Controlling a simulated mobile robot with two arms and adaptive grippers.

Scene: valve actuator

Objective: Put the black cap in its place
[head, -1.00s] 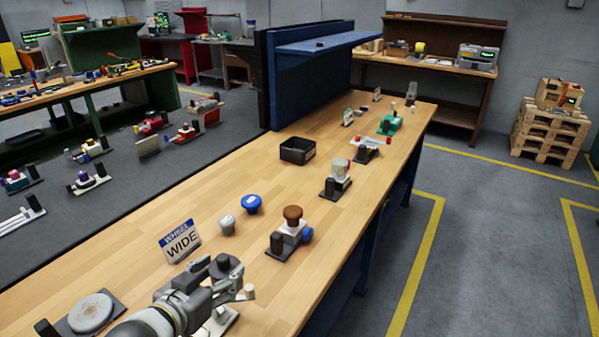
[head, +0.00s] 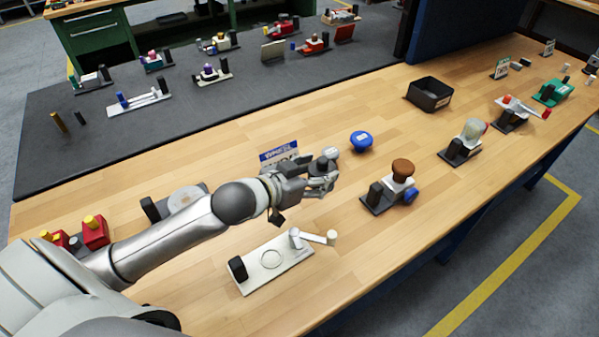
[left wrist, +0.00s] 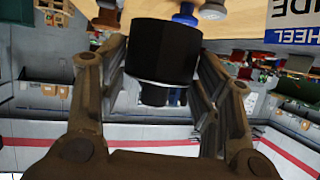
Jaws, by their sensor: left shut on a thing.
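My left gripper (head: 325,176) is shut on the black cap (left wrist: 166,50) and holds it above the wooden table. In the left wrist view the cap is a dark cylinder with a light lower rim and a narrower stem between the fingers. In the head view the cap is small and partly hidden by the fingers. A white plate (head: 290,262) with a round outline, a black post and a small white crank lies on the table below the gripper in the picture. My right gripper is not in view.
Behind the gripper stand a sign (head: 278,154), partly hidden, and a blue knob (head: 361,141). To the right is a fixture with a brown knob (head: 403,167). A black bin (head: 428,95) stands further back. A plate with a round disc (head: 184,198) is left, partly behind my arm.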

